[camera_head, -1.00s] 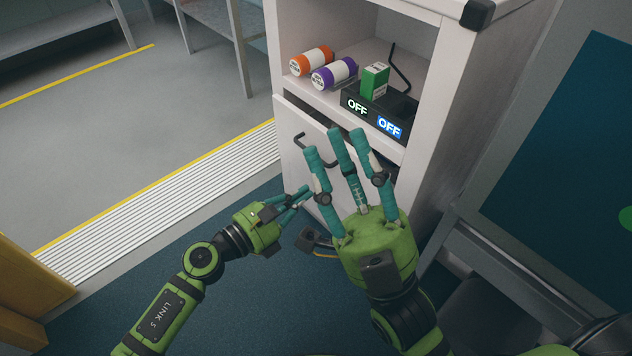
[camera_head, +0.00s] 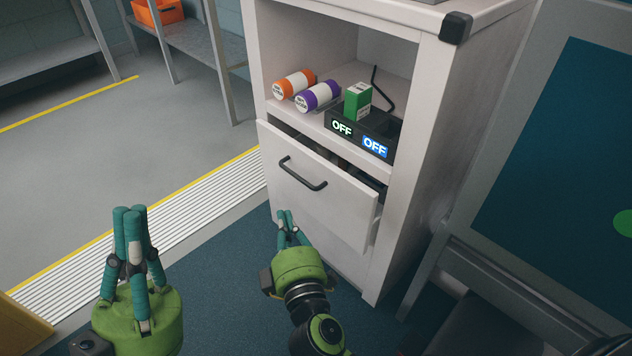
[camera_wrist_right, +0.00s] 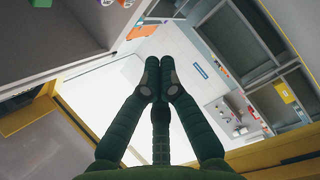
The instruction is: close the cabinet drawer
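The white cabinet drawer (camera_head: 335,215) stands partly open below the open shelf, with a dark gap along its top edge. It has a dark bar handle (camera_head: 303,176) on its front. My right gripper (camera_head: 286,216) is in front of the lower part of the drawer, below the handle. Its fingertips come together with nothing between them, as the right wrist view (camera_wrist_right: 160,65) also shows. I cannot tell whether it touches the drawer. My left gripper (camera_head: 130,211) is at the lower left, well away from the drawer, fingers drawn together and empty.
A grey frame with a panel (camera_head: 560,150) stands right of the cabinet. Floor to the left is clear.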

